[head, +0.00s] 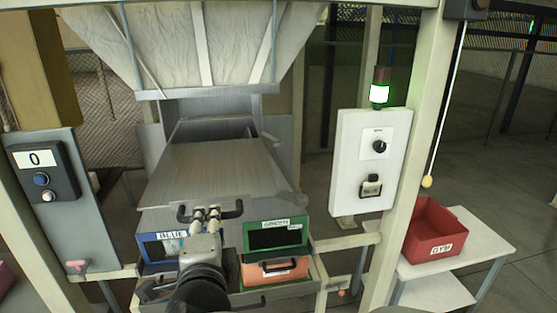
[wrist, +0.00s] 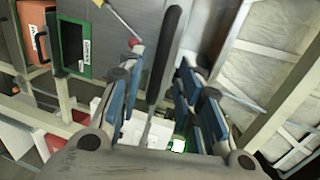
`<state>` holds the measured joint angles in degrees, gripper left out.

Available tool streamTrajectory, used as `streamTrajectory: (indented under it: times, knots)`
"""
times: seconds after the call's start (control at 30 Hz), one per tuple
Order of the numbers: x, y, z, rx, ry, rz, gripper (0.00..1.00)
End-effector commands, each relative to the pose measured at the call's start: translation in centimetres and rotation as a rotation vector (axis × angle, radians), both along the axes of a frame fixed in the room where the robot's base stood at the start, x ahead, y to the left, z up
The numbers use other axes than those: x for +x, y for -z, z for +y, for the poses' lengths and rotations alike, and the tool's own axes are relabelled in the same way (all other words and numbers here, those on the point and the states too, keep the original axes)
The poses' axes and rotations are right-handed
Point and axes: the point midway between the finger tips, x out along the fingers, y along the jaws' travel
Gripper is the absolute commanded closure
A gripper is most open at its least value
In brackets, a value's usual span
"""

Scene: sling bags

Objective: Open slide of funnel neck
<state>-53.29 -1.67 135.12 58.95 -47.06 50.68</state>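The funnel (head: 195,40) hangs at the top of the head view, with its grey metal neck below. A broad grey slide plate (head: 205,170) slopes forward from under the neck, with a dark bar handle (head: 233,210) across its front edge. My gripper (head: 205,213) is at this handle, its two fingers pointing at it. In the wrist view my gripper (wrist: 160,60) is open, and the dark handle (wrist: 165,55) runs between its blue-padded fingers. Gaps show on both sides of the handle, so the fingers do not appear closed on it. My arm hides part of the front below.
Below the plate are a blue-labelled bin (head: 160,245), a green bin (head: 275,236) and an orange bin (head: 275,271). A white control box (head: 365,165) stands right and a button panel (head: 42,170) left. A red bin (head: 432,230) sits on a white table (head: 485,245).

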Motion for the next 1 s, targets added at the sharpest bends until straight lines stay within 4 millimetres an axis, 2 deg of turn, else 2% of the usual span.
streamTrajectory:
  times: [0.03,0.2,0.4,0.8,1.0]
  knots:
    - [-1.2,-0.4,-0.1,0.003,-0.006,-0.002,0.68]
    - [-4.5,-1.0,-0.9,0.002,-0.005,-0.001,0.68]
    - [-6.7,-1.4,-1.5,0.001,-0.002,-0.001,0.68]
    - [-7.0,-1.5,-1.7,-0.001,0.000,0.000,0.68]
    - [-5.9,-2.0,-2.1,-0.072,-0.098,-0.003,0.68]
